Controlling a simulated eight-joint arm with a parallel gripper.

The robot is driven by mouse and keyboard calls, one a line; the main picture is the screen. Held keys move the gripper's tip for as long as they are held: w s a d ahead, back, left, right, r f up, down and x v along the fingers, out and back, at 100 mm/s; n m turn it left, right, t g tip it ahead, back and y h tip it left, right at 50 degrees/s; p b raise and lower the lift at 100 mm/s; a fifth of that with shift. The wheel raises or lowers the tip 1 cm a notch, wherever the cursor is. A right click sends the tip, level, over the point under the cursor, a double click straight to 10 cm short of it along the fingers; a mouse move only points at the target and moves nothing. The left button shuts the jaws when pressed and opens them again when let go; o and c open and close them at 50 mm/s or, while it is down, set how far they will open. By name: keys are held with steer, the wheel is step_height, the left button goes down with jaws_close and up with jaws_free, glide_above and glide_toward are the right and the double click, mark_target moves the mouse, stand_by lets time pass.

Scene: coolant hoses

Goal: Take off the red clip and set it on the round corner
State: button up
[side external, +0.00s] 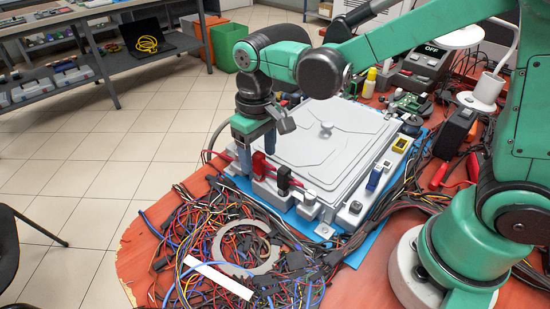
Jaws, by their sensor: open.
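The red clip (259,165) stands upright at the near left edge of a grey lidded housing (325,135), by red hose ends. My gripper (256,150) is above and around the top of the red clip, pointing down, with its fingers apart. I cannot tell whether the fingers touch the clip. A black clip (283,180) stands just right of it on the same edge. A small fitting with a round dark top (355,207) sits at the housing's near right corner; I cannot tell if this is the round corner. My gripper hides the far left corner.
A blue clip (374,179) and a yellow part (400,145) stand along the right side. A blue mat (363,247) lies under the housing. Tangled wires and a grey ring (247,250) crowd the front. Boards and a power supply (424,65) stand behind.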

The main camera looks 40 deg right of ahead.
mark_target(259, 154)
steer(key=shift+f, duration=0.95)
jaws_close()
steer(key=shift+r, duration=0.1)
step_height(259, 154, up, 23)
stand_by(0.6)
